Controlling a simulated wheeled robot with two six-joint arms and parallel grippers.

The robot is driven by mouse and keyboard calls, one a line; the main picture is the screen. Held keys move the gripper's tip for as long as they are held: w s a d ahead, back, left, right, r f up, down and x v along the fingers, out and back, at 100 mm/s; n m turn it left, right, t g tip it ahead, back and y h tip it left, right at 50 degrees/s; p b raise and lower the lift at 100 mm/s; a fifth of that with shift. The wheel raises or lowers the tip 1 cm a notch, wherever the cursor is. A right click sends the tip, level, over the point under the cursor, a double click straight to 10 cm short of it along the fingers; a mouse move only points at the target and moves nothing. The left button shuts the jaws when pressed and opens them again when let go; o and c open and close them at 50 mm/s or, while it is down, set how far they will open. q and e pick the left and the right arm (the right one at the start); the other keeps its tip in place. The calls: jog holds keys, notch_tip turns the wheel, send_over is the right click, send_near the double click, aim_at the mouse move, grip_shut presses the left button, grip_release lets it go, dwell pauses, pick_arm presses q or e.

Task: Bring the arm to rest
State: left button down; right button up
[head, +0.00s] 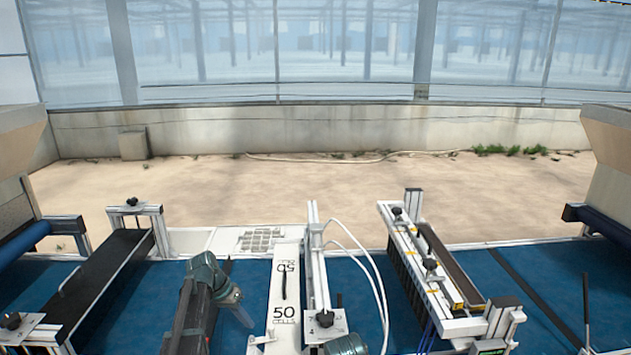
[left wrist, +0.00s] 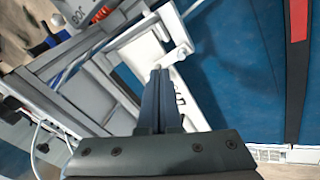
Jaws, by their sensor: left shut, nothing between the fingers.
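My left gripper (head: 243,318) is just left of a white plate (head: 284,285) marked "50 CELLS" in the head view. In the left wrist view its two dark fingers (left wrist: 160,72) are together with nothing between them. They point towards the white plate (left wrist: 150,50), whose small white handle (left wrist: 178,54) shows just beyond the fingertips. I cannot tell how large the gap is. My left forearm runs up from the bottom edge of the head view. A teal part of my right arm shows at the bottom edge, but its gripper is out of view.
A metal rail frame (head: 318,260) with a black knob stands right of the white plate. A dark belt conveyor (head: 105,265) lies on the left. A seeder bar with nozzles (head: 420,255) stands on the right. Blue surface (head: 355,275) shows between them; loose white tubes hang near the frame.

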pick_arm(q)
jog(key=s+d+n+y, duration=0.1)
jog(key=s+d, duration=0.1)
jog(key=s, duration=0.5)
jog(key=s+d+f+n+y, duration=0.1)
jog(key=s+y, duration=0.1)
jog(key=s, duration=0.4)
jog(key=s+d+n+y, duration=0.1)
jog(key=s+d, duration=0.1)
jog(key=s, duration=0.5)
jog(key=shift+s+d+f+n+y, duration=0.3)
jog(key=shift+d+f+n, duration=0.05)
jog(key=shift+f+n, duration=0.05)
jog(key=s+d+m+g+y, duration=0.1)
jog(key=s+d+m, duration=0.2)
jog(key=d, duration=0.7)
jog(key=shift+s+d+m, duration=0.3)
jog(key=shift+s+d, duration=0.1)
jog(key=shift+s, duration=0.85)
jog(key=shift+a, duration=0.15)
